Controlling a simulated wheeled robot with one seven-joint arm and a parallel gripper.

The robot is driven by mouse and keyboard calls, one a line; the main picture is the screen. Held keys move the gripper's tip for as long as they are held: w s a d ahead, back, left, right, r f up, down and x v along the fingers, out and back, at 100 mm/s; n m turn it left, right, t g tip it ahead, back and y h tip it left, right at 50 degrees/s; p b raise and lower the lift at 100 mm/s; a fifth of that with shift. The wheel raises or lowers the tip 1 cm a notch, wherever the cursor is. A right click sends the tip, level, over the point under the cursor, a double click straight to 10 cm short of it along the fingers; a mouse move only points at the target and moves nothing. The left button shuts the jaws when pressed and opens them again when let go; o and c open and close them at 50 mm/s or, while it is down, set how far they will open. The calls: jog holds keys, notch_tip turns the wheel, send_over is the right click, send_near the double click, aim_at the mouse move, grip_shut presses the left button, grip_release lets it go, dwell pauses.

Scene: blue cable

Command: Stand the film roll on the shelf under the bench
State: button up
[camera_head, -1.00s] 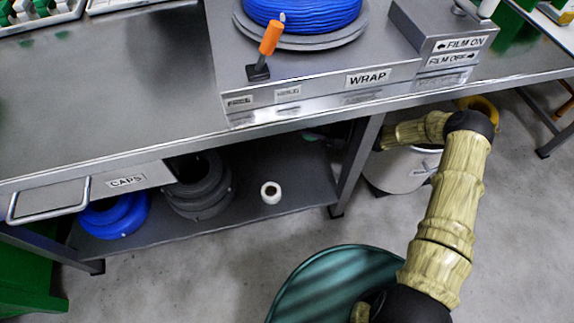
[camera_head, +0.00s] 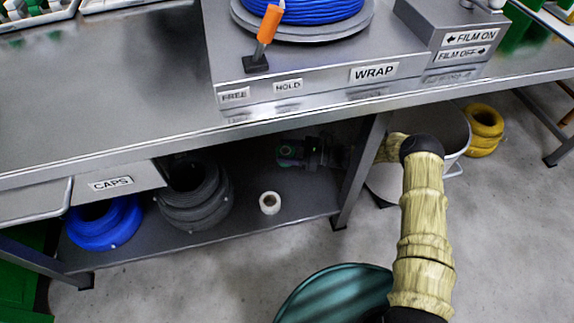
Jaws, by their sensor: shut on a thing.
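My gripper (camera_head: 310,152) is under the bench, in shade above the right part of the lower shelf (camera_head: 305,212). It is shut on a small, round, dark greenish thing (camera_head: 289,152) at its left end. This may be the film roll, but shade and small size keep me from telling. The held thing looks apart from the shelf. A white roll with a dark core (camera_head: 269,203) stands on the shelf near its front edge, below and left of my gripper, not touching it. My arm reaches in from the right, passing behind the bench leg (camera_head: 362,170).
Dark coils (camera_head: 195,205) and blue coils (camera_head: 105,222) fill the shelf's left part. The CAPS drawer (camera_head: 110,184) hangs above them. A grey bin (camera_head: 385,185) and a yellow coil (camera_head: 484,130) stand right of the leg. The bench top (camera_head: 110,90) overhangs the shelf.

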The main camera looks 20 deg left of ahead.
jog(key=shift+f, duration=0.65)
jog(key=shift+f, duration=0.1)
jog(key=shift+f+b, duration=1.25)
jog(key=shift+f, duration=0.55)
jog(key=shift+f, duration=0.1)
jog(key=o, duration=1.1)
jog(key=shift+r, duration=0.2)
jog(key=d+p, duration=0.1)
jog(key=d, duration=0.1)
jog(key=d+p, duration=0.1)
jog(key=d, duration=0.1)
jog(key=w+d+p, duration=0.1)
jog(key=d, duration=0.1)
jog(key=shift+d, duration=0.2)
jog(key=shift+w+d+f, duration=0.1)
jog(key=shift+w+d, duration=0.05)
jog(key=shift+d, duration=0.4)
